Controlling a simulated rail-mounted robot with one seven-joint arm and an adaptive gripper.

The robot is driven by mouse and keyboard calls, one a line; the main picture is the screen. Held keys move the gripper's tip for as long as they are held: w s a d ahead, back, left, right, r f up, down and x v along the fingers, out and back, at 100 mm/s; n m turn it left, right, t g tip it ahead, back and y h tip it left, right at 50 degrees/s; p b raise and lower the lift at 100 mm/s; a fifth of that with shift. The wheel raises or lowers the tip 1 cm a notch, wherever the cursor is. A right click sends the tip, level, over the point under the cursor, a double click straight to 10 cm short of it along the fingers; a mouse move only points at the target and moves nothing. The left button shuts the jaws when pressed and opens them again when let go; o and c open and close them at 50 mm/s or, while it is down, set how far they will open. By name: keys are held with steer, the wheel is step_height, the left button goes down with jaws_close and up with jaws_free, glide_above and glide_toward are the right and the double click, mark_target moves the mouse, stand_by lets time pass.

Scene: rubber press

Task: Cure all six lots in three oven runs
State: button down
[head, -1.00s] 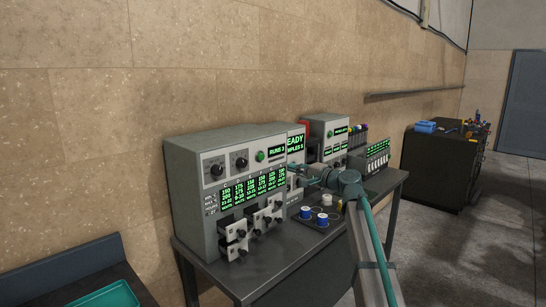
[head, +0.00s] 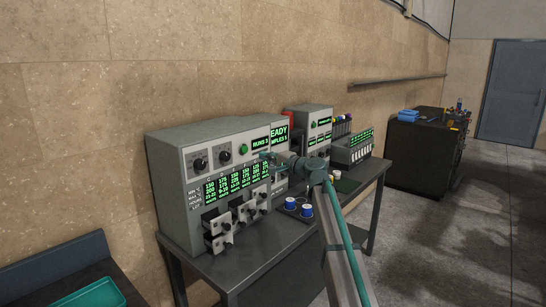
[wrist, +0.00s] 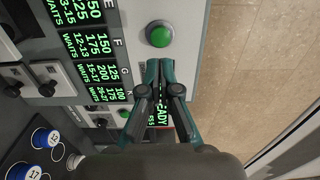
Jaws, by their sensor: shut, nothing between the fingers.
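The grey oven (head: 217,187) stands on the bench in the head view, with two black knobs, a green-lit table of settings and a display reading "RUNS 3". Its green button (head: 243,149) also shows large in the wrist view (wrist: 159,35). Several small drawers (head: 217,243) with black handles show on its lower front, and some at the left stand out. My gripper (wrist: 160,66) is shut and empty, with its tips just below the button in the picture, apparently apart from it. In the head view, my gripper (head: 268,156) is by the oven's right front edge.
Blue spools (head: 306,210) stand on a dark tray right of the oven; the wrist view shows labels 12 and 17. Another grey machine (head: 309,124) stands farther back. A teal tray (head: 92,294) lies at lower left.

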mark_target(245, 150)
steer(key=p+x, duration=0.2)
steer(key=x, duration=0.5)
steer(key=shift+w+a, duration=0.3)
steer(key=shift+a, duration=0.1)
steer(key=shift+b+x, duration=0.75)
steer(key=shift+x, duration=0.1)
steer(key=shift+s+d, duration=0.25)
steer(key=b+v, duration=0.3)
steer(key=v, duration=1)
steer(key=shift+d+b, duration=0.25)
steer(key=shift+b, duration=0.1)
steer(key=shift+s, duration=0.1)
